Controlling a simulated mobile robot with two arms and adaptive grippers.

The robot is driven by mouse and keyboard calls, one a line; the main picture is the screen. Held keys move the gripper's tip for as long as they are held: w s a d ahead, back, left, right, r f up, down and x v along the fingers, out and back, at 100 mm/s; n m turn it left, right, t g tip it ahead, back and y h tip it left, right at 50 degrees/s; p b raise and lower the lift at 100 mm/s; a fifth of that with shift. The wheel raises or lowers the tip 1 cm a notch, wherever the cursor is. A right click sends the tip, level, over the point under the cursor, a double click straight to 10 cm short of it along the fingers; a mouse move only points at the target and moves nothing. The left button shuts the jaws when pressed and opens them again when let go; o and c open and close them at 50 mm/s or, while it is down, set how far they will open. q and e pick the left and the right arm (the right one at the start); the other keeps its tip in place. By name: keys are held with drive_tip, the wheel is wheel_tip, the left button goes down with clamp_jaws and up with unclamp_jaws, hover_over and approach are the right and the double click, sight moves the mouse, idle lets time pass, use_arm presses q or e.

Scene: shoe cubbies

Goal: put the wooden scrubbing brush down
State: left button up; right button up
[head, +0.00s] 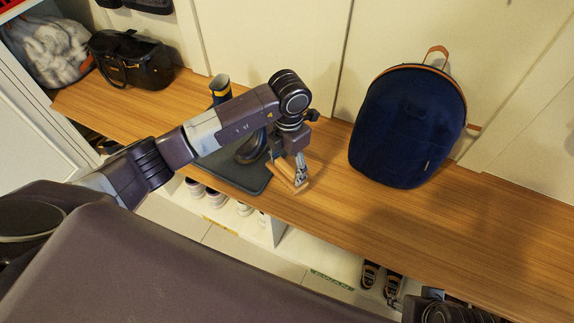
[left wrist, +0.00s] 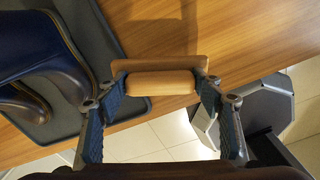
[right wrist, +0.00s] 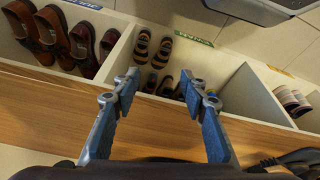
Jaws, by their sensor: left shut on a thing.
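The wooden scrubbing brush (head: 287,178) is pale brown wood, held in my left gripper (head: 300,166) by the front edge of the wooden bench (head: 335,185), just right of the dark tray. In the left wrist view the brush (left wrist: 160,83) spans between the two fingers of my left gripper (left wrist: 160,90), shut on it. Bench wood shows behind it; I cannot tell whether it touches the bench. My right gripper (right wrist: 160,78) is open and empty, in front of the bench's cubbies.
A dark tray (head: 240,178) holds dark boots (head: 250,147) left of the brush. A navy backpack (head: 408,125) stands on the bench to the right. A black bag (head: 130,60) sits at the far left. Bare bench lies between brush and backpack. Shoes (right wrist: 160,50) fill the cubbies below.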

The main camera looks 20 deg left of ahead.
sight(288, 165)
use_arm(q)
drive_tip(key=shift+f, duration=0.1)
use_arm(e)
drive_tip(key=shift+r, duration=0.2)
use_arm(q)
drive_tip(key=shift+f, duration=0.15)
drive_tip(key=shift+f+b, duration=0.2)
drive_tip(key=shift+b, duration=0.1)
drive_tip(key=o, duration=1)
use_arm(e)
drive_tip(key=shift+v, duration=1)
use_arm(q)
drive_tip(key=shift+r, duration=0.1)
use_arm(e)
drive_tip(key=shift+d, duration=0.1)
use_arm(q)
wheel_tip(288, 165, up, 2)
drive_tip(key=shift+w+r+p, duration=0.1)
drive_tip(key=shift+r+p, duration=0.15)
drive_tip(key=shift+p, duration=0.45)
wheel_tip(288, 165, up, 10)
drive_tip(key=shift+r+p, duration=0.25)
drive_tip(key=shift+p, duration=0.5)
use_arm(e)
wheel_tip(288, 165, down, 10)
drive_tip(key=shift+w+a+f, duration=0.15)
drive_tip(key=shift+w+a, duration=0.05)
drive_tip(key=shift+w, duration=0.25)
use_arm(q)
drive_tip(key=shift+d, duration=0.1)
